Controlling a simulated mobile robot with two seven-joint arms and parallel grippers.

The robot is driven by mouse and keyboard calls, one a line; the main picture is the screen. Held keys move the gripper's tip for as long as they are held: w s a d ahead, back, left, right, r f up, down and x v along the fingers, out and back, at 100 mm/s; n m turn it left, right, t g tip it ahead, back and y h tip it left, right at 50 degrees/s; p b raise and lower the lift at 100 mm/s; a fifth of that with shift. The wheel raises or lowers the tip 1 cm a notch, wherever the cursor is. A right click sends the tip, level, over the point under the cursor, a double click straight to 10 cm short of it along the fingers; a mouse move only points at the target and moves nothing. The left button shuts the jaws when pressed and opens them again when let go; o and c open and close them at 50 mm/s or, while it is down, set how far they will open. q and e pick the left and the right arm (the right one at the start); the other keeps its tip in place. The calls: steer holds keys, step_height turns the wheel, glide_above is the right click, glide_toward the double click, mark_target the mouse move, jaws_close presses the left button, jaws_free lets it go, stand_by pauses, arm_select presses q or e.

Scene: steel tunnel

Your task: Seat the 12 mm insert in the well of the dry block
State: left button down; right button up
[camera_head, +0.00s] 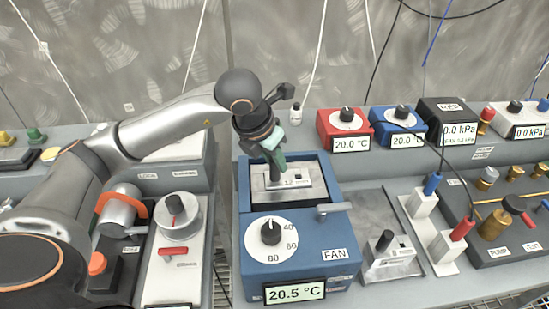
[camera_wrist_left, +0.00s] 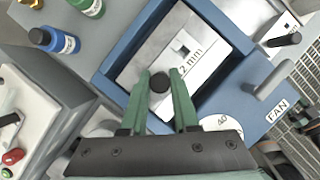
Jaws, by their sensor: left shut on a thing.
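The 12 mm insert (camera_head: 301,183), a silver block with a black knob, is at the well of the blue dry block (camera_head: 313,230). Its label and small square hole show in the left wrist view (camera_wrist_left: 150,55). My left gripper (camera_head: 274,163) points down, with its green fingers (camera_wrist_left: 160,95) on either side of the knob, shut on it. The dark well shows around the insert, inside the blue rim. I cannot tell whether the insert rests on the well floor or hangs above it. My right gripper is not in view.
A second silver insert (camera_head: 392,267) with a black knob stands on the grey tray right of the dry block. A lever (camera_head: 333,208) sticks out at the block's right rim. Red (camera_head: 343,130) and blue (camera_head: 398,127) display boxes and a small bottle (camera_head: 296,114) stand behind.

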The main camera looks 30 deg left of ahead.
arm_select(q)
steer(key=shift+r, duration=0.1)
steer(key=shift+f, duration=0.2)
steer(key=c, duration=0.7)
jaws_free()
steer(key=shift+o, duration=0.2)
steer(key=shift+r, duration=0.1)
steer(key=shift+r, duration=0.25)
steer(key=v, duration=1.1)
steer(key=shift+s+r, duration=0.25)
steer(key=shift+r, duration=0.05)
